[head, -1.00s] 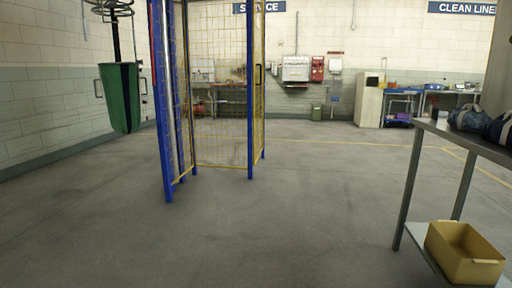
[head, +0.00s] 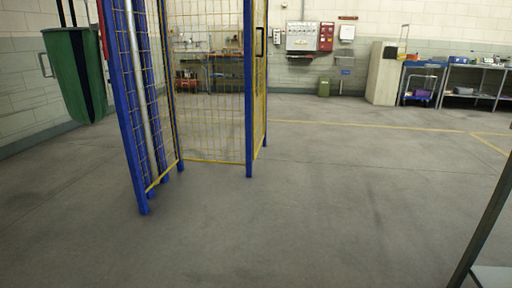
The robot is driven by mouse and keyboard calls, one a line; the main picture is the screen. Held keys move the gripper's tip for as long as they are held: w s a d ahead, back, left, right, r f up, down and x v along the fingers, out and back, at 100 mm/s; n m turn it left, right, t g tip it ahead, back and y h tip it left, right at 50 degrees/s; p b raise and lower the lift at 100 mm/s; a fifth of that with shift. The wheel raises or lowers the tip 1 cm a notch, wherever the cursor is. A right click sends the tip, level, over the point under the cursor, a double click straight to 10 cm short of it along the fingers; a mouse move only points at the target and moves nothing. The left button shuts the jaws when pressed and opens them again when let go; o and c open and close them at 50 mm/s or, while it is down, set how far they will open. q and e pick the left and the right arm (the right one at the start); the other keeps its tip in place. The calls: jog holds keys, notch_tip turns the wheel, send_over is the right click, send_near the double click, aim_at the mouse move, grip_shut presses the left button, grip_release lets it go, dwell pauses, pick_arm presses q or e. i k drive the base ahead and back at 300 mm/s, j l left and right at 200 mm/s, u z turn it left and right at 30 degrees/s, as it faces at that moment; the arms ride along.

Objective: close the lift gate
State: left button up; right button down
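The lift enclosure stands left of centre in the head view, with blue posts (head: 127,110) and yellow mesh panels (head: 212,100). A narrow mesh panel with a black handle (head: 260,42), apparently the gate, is at the enclosure's right side. I see it nearly edge-on, running back from the blue post (head: 249,90). I cannot tell for sure whether it is latched or swung open. Neither of my grippers is in view.
A green tapered bag or bin (head: 75,75) hangs left of the enclosure. A grey table leg (head: 488,220) and lower shelf (head: 492,277) stand close at right. The floor (head: 330,200) between is clear. A cabinet (head: 383,73) and benches line the back wall.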

aim_at(263, 46)
jog(key=i+l, duration=0.1)
jog(key=i, duration=5)
jog(key=j+u, duration=0.05)
jog(key=j, duration=0.05)
